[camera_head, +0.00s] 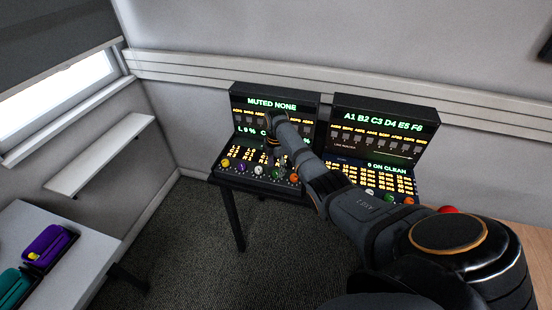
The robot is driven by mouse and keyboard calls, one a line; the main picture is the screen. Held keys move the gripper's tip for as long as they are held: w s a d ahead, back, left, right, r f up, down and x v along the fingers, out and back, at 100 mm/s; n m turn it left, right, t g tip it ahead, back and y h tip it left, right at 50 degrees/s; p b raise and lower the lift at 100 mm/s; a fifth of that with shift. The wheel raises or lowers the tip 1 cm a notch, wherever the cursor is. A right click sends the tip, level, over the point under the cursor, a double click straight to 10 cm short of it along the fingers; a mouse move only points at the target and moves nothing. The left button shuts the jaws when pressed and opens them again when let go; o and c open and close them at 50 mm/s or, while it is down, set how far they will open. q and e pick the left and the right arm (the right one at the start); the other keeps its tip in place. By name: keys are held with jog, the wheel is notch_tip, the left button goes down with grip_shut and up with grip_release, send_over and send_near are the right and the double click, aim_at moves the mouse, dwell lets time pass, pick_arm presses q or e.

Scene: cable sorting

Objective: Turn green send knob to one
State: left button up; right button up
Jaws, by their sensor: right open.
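A green knob (276,174) sits in the row of coloured knobs along the front edge of the left console (234,98). It is small in the picture, and its pointer and label cannot be read. My right gripper (273,151) is over the left console's sloped panel, just behind the green knob as seen here. It is open, and its fingers are small and dark against the panel. I cannot tell whether they touch anything. My right arm crosses from the lower right and hides part of the left console's screen and panel. My left gripper is not in view.
A right console (386,101) stands beside the left one, with its own front knobs, partly behind my arm. Orange (294,178), white (259,170) and purple (242,167) knobs flank the green one. A side table (50,222) with purple and teal objects is at lower left.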

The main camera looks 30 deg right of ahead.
aim_at(276, 172)
notch_tip(276, 172, up, 10)
jog(key=shift+f, duration=0.15)
dwell(0.4)
